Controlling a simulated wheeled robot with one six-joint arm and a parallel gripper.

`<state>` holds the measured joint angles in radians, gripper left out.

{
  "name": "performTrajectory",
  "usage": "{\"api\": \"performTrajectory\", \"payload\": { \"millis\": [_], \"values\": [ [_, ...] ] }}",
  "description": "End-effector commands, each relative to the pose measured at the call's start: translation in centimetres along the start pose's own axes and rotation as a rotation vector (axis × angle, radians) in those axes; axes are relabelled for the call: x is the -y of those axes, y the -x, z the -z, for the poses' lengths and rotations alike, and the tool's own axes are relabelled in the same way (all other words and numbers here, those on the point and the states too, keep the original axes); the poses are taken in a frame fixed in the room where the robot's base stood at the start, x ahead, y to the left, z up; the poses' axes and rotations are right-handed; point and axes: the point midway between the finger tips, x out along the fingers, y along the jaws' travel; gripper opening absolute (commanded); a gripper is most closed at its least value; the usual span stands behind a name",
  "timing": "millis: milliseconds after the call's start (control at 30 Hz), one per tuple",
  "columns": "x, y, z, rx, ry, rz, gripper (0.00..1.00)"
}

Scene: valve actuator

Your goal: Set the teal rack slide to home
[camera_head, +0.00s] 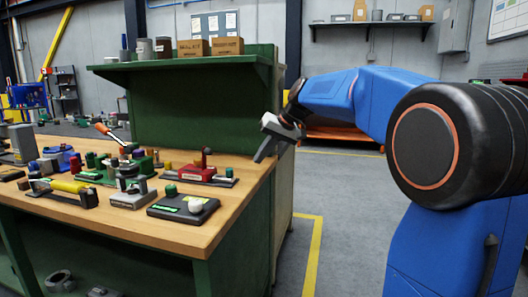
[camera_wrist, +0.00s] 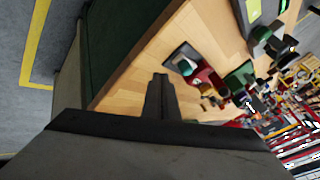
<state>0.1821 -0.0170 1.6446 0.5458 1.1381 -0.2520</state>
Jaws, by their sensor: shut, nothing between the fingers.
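My gripper (camera_head: 262,154) is shut and empty, held above the right end of the workbench. Its closed fingers also show in the wrist view (camera_wrist: 160,92), over bare wood. Several small fixtures stand on the bench to the left of it. Green parts (camera_head: 100,177) show among them left of the middle, and a green block (camera_wrist: 240,76) shows in the wrist view. They are small and crowded, and I cannot tell which is the teal rack slide or where its slide stands.
A red fixture on a dark base (camera_head: 199,172) is nearest my gripper. A yellow cylinder (camera_head: 66,186) is farther left. The green shelf (camera_head: 190,68) rises behind. The wooden bench top (camera_head: 232,209) is bare at its right end.

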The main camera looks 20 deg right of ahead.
Motion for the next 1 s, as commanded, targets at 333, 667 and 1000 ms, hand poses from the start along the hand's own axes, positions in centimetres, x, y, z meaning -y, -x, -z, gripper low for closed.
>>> {"api": "performTrajectory", "payload": {
  "millis": [333, 667, 1000],
  "values": [
    [0.7, -5.7, 0.0, 0.001, 0.002, 0.001, 0.0],
    [3.3, -7.0, 0.0, 0.0, 0.0, -0.001, 0.0],
    [3.5, -7.1, 0.0, 0.0, -0.001, -0.001, 0.0]
  ]
}}
